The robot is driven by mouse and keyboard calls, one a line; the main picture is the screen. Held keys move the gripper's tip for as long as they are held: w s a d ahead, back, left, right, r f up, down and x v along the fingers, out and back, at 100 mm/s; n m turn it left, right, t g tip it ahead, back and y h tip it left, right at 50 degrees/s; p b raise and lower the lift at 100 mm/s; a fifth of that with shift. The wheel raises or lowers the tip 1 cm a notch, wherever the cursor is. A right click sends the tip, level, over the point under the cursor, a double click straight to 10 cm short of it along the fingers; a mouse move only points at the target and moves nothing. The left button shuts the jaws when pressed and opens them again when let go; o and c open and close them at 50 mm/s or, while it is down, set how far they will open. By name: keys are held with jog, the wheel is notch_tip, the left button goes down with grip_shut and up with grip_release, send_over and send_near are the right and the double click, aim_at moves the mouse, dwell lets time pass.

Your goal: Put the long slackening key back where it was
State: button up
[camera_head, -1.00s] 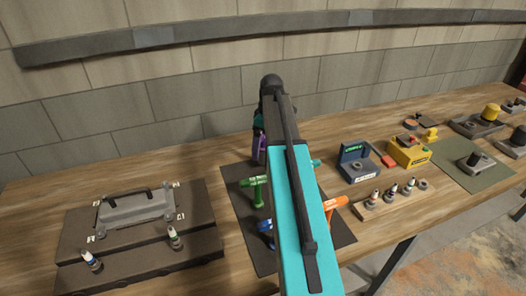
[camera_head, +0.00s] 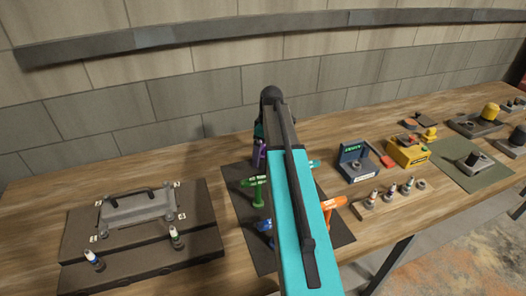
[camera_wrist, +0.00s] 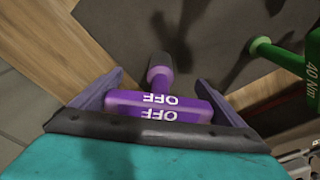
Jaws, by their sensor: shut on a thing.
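The slackening key (camera_wrist: 157,105) is purple with a T-shaped handle marked "OFF". My gripper (camera_wrist: 160,88) is shut on this handle, one finger at each end. The key's shaft points away from the wrist camera over the dark mat (camera_wrist: 115,25). I cannot tell whether its lower end touches anything. In the head view, a strip of the purple key (camera_head: 260,153) shows left of my arm, above the back of the mat (camera_head: 233,176). My arm hides most of the gripper there.
A green key (camera_head: 257,191) marked "40 Nm" stands close by on the mat, with blue (camera_head: 265,226), orange (camera_head: 328,206) and teal (camera_head: 314,164) tools around my arm. A grey cover on a dark block (camera_head: 140,206) is at left. Small fixtures fill the right.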

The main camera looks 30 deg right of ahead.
jog(key=o, duration=0.8)
jog(key=shift+f, duration=0.1)
jog(key=shift+o, duration=0.2)
jog(key=shift+r, duration=0.2)
jog(key=r+b, duration=0.1)
jog(key=r, duration=0.2)
jog(key=r+b, duration=0.1)
jog(key=r, duration=0.3)
jog(key=s+r+b, duration=0.1)
jog(key=r, duration=0.2)
jog(key=shift+d+r, duration=0.25)
jog(key=shift+d, duration=0.1)
jog(key=shift+s+r, duration=0.15)
jog(key=shift+r, duration=0.5)
jog(key=shift+s, duration=0.1)
